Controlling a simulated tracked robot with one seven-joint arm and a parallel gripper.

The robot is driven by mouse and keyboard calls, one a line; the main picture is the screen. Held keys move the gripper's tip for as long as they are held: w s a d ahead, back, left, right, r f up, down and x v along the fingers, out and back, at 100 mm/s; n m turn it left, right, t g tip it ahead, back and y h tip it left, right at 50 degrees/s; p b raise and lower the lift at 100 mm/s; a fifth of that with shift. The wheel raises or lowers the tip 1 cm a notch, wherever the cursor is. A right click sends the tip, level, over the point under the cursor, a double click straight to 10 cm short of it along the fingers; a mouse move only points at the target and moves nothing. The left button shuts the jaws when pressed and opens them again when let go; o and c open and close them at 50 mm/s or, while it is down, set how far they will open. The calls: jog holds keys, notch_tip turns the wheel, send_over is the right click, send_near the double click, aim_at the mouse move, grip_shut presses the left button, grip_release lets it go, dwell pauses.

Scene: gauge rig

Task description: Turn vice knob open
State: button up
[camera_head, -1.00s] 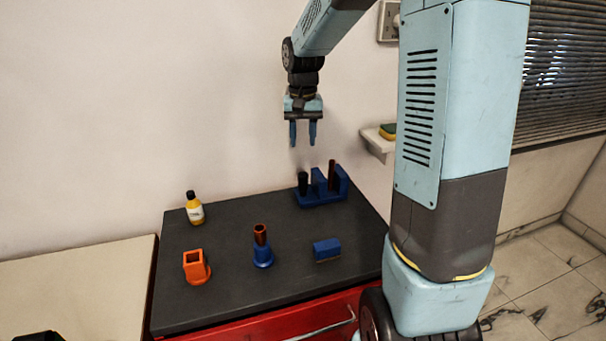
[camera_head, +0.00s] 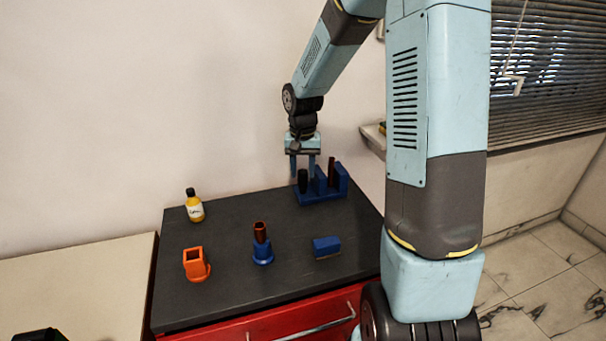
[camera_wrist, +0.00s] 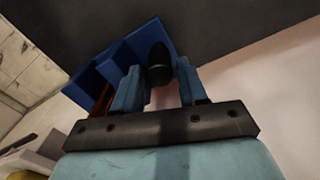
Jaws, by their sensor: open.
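The blue vice (camera_head: 341,184) stands at the back right of the dark bench top. Its black knob (camera_head: 303,184) is on the left side, and a brown-red upright piece (camera_head: 331,171) stands between its blue walls. My gripper (camera_head: 303,171) points down just above the knob, its fingers apart. In the wrist view, my gripper (camera_wrist: 159,72) has its two blue fingers on either side of the black knob (camera_wrist: 159,58), with nothing clamped. The vice (camera_wrist: 112,62) shows behind the left finger. Whether a finger touches the knob I cannot tell.
On the bench top (camera_head: 225,290) are a yellow bottle (camera_head: 195,207), an orange square-holed holder (camera_head: 196,265), a blue stand with a copper tube (camera_head: 262,250) and a blue block (camera_head: 327,247). A wall shelf (camera_head: 373,138) is right of my gripper.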

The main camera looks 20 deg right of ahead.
jog(key=shift+f, duration=0.95)
jog(key=c, duration=0.8)
jog(key=shift+o, duration=0.2)
jog(key=shift+n, duration=2.7)
